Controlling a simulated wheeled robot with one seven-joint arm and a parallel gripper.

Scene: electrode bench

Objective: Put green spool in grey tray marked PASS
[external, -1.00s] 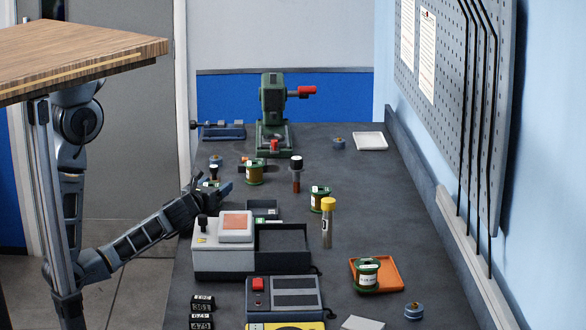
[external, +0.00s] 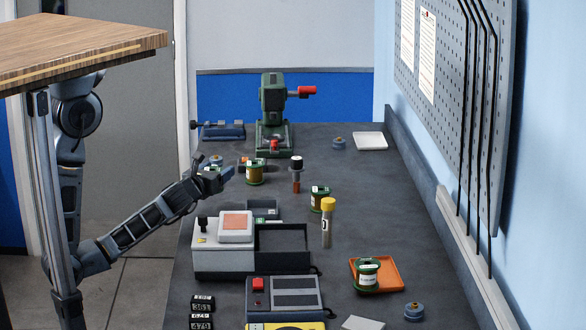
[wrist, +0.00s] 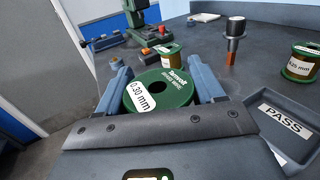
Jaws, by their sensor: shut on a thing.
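My gripper (wrist: 155,76) is shut on a green spool (wrist: 163,90) with a white 0.30 mm label, its blue fingers on either side of the rim. In the external view my gripper (external: 217,177) is over the left edge of the bench, and the spool is mostly hidden by it. The spool appears raised off the bench. The grey tray (wrist: 302,101) marked PASS is at the right of the wrist view. In the external view the tray (external: 263,204) is behind the white-topped instrument, right of and below my gripper.
Other green spools stand behind (external: 255,174) and to the right (external: 321,200). Another spool (external: 367,277) is at an orange tray (external: 390,272). A black open bin (external: 282,242) adjoins the instrument (external: 222,260).

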